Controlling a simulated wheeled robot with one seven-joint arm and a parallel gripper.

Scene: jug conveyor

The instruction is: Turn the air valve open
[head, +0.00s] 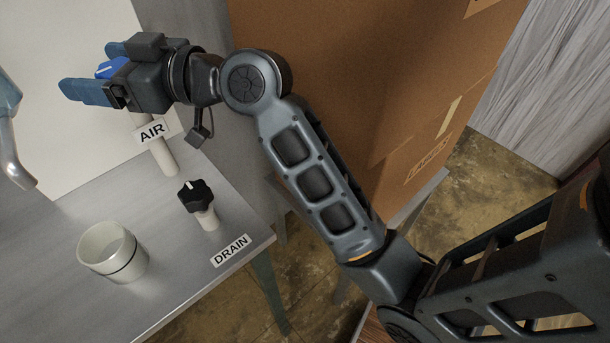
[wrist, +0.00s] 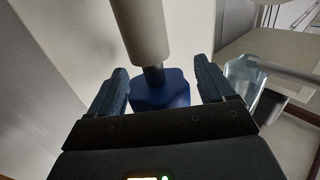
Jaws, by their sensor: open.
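The air valve's blue knob (head: 112,67) shows in the head view at the upper left, partly hidden by my gripper (head: 88,74). A pale post (head: 163,155) with an AIR label (head: 152,132) stands below it on the metal table. In the wrist view the blue knob (wrist: 160,88) sits between the two open fingers of my gripper (wrist: 160,90), with a gap on each side. The knob's pale stem (wrist: 141,30) runs up from it in that view. I cannot tell the knob's turned angle.
A black knob (head: 195,194) on a pale post stands by the DRAIN label (head: 230,250). A pale cup (head: 112,252) stands on the metal table (head: 50,270). A clear blue-tinted object with a metal spout (head: 12,150) is at the left edge. A large brown box (head: 370,80) stands behind my arm.

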